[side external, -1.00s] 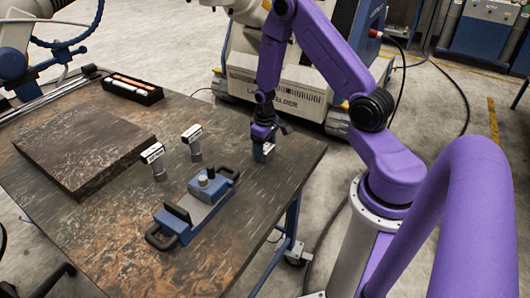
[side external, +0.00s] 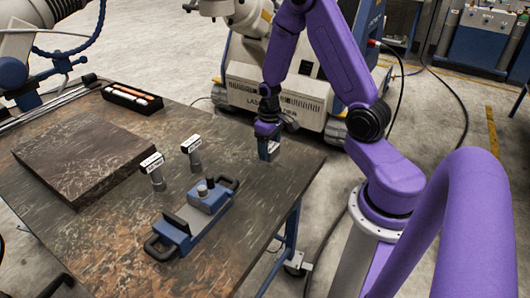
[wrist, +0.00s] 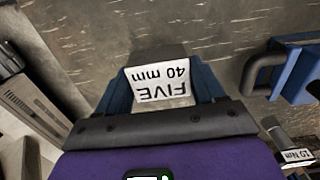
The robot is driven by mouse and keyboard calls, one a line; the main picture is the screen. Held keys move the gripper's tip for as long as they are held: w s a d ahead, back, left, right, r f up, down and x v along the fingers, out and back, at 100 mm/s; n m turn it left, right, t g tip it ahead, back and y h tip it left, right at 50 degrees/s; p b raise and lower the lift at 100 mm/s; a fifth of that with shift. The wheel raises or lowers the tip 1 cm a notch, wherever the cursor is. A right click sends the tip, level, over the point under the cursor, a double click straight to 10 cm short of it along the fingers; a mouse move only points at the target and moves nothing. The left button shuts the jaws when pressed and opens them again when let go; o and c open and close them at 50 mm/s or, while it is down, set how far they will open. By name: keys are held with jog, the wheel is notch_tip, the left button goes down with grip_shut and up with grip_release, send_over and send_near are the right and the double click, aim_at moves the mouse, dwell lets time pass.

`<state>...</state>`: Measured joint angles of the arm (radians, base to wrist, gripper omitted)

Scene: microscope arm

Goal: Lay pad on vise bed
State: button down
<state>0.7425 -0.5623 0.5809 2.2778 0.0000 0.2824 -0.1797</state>
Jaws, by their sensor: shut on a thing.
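My gripper (side external: 268,143) is at the far right part of the table, shut on a pad (side external: 272,150) held upright. In the wrist view the pad (wrist: 158,88) has a white face marked "FIVE 40 mm", with a blue finger on each side and a grey part beyond it. Whether its lower edge touches the table is not clear. The blue vise (side external: 193,214) with black end handles lies nearer the camera, left of my gripper and apart from the pad.
Two grey posts with white labelled heads (side external: 153,170) (side external: 192,150) stand left of the vise. A thick dark slab (side external: 80,150) and a black tray of cylinders (side external: 133,98) are farther left. Bare table (side external: 270,185) lies between my gripper and the vise.

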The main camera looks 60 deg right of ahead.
jog(key=s+a+r, duration=0.2)
jog(key=s+r, duration=0.3)
jog(key=s, duration=0.2)
jog(key=shift+a, duration=0.25)
jog(key=shift+s+a+r, duration=0.25)
jog(key=shift+s+r, duration=0.05)
jog(key=shift+s, duration=0.3)
jog(key=shift+s+a+r, duration=0.25)
jog(key=shift+s+r, duration=0.1)
jog(key=shift+s, duration=0.3)
jog(key=shift+s+a+r, duration=0.25)
jog(key=shift+s+r, duration=0.05)
jog(key=shift+s, duration=0.3)
jog(key=w+a+r+n, duration=0.2)
jog(key=a+n, duration=0.7)
jog(key=a, duration=0.2)
jog(key=w+a+r+n, duration=0.1)
jog(key=w+a+n, duration=0.1)
jog(key=a+n, duration=0.8)
jog(key=m, duration=0.1)
send_near(190, 219)
jog(key=shift+s+d+f, duration=0.25)
jog(key=shift+s+f, duration=0.25)
jog(key=shift+s, duration=0.3)
jog(key=shift+w+a+f, duration=0.25)
jog(key=shift+w+f, duration=0.4)
jog(key=shift+f, duration=0.05)
jog(key=shift+w+f, duration=0.1)
jog(key=shift+f, duration=1.55)
